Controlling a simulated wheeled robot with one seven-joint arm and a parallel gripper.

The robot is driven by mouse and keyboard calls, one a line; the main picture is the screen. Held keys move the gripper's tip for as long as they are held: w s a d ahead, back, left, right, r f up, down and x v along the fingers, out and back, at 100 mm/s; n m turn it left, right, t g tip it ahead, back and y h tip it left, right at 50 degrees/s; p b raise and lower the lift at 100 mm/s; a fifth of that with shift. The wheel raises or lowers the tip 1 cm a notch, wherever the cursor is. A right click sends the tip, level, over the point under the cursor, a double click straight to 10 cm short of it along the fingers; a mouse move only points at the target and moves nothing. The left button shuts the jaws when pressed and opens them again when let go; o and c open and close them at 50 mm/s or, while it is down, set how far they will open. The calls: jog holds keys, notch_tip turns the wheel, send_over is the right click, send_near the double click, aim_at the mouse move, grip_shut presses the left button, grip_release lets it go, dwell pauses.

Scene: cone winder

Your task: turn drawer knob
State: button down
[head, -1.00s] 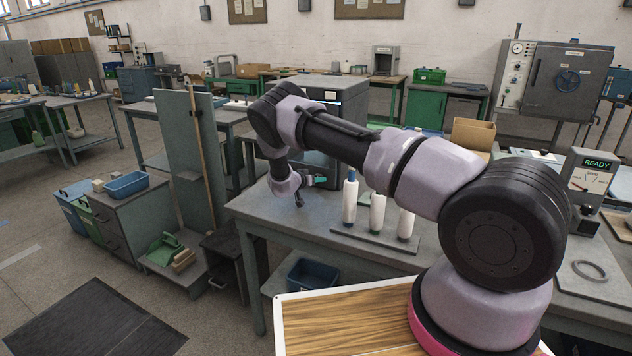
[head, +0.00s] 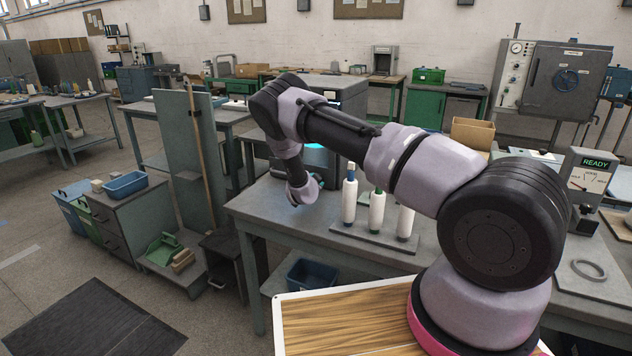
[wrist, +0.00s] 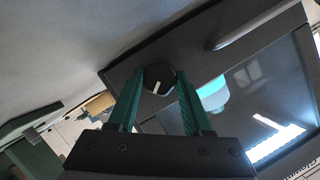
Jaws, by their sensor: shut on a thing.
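The knob (wrist: 158,77) is small, dark and round with a white line mark. It sits on the dark front panel (wrist: 205,45) of a box-like unit in the wrist view. My gripper (wrist: 158,84) has green fingers, one on each side of the knob, and is shut on it. The white mark slants slightly in the picture. In the head view the dark unit (head: 345,92) stands on the grey table, largely behind my arm. My wrist hides the knob there, and the fingers cannot be made out clearly.
A bar handle (wrist: 250,25) and a glossy window (wrist: 262,100) are on the same front, close to the knob. Several white bottle-like cones (head: 376,211) stand on a tray on the table (head: 270,215), right of my wrist. The table's front-left area is clear.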

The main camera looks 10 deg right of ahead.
jog(key=m+t, duration=0.1)
jog(key=m, duration=0.1)
jog(key=shift+d+f+m+y, duration=0.1)
jog(key=shift+f+m+y, duration=0.05)
jog(key=shift+m+y, duration=0.25)
jog(key=shift+s+m+t, duration=0.1)
jog(key=shift+m+t, duration=0.7)
jog(key=shift+m, duration=0.5)
jog(key=shift+y, duration=0.3)
jog(key=shift+c, duration=1.6)
grip_release()
jog(key=v, duration=1)
jog(key=shift+s, duration=0.4)
